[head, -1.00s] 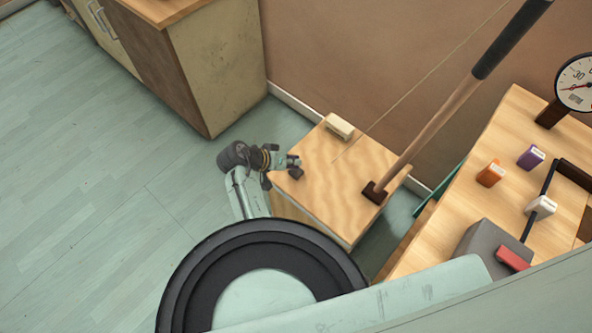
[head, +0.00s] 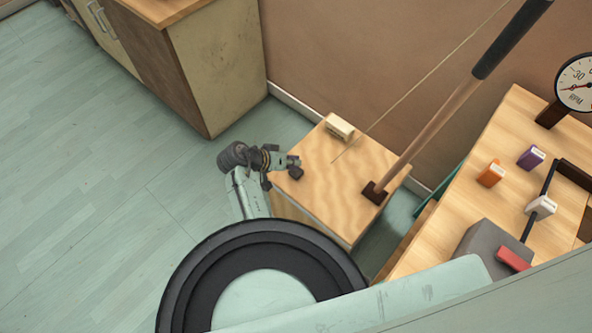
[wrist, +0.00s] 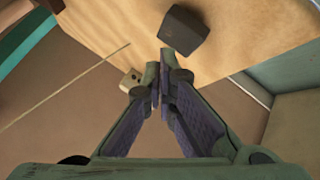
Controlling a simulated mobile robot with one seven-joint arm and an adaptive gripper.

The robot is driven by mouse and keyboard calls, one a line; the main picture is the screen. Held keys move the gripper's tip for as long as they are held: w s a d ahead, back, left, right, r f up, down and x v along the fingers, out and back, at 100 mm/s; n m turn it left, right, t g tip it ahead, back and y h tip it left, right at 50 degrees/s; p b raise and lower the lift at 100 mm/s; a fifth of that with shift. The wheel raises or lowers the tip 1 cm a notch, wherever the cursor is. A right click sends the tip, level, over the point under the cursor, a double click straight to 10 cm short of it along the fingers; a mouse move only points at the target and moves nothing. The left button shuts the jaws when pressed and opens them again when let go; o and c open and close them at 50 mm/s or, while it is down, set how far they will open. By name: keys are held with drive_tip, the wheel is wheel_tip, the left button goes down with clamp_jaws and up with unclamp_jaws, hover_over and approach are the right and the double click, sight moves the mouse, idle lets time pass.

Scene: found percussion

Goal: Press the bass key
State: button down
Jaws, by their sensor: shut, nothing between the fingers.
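A small dark grey block (head: 296,173), which looks like the bass key, sits on the plywood top of a box (head: 315,205) near its left edge. It also shows in the wrist view as a dark block (wrist: 184,30) just beyond my fingertips. I see no lettering on it. My gripper (head: 297,160) is at the left edge of the box top, close beside the dark block. In the wrist view my gripper (wrist: 158,88) has its fingers together with nothing between them. I cannot tell whether the fingertips touch the block.
A cream block (head: 340,127) sits at the box's back corner. A pole (head: 430,130) stands on the box, with a thin string (head: 395,105) rising from the top. A table (head: 455,230) at right holds several small blocks and a gauge (head: 575,85). A cabinet (head: 215,70) stands behind left.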

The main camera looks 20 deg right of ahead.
drive_tip(key=shift+f, duration=0.4)
drive_tip(key=shift+f+b, duration=0.4)
drive_tip(key=shift+f, duration=0.15)
idle(0.5)
idle(0.4)
drive_tip(key=shift+r+p, duration=0.95)
drive_tip(key=shift+r, duration=0.05)
drive_tip(key=shift+r+p, duration=2.15)
drive_tip(key=shift+r, duration=0.35)
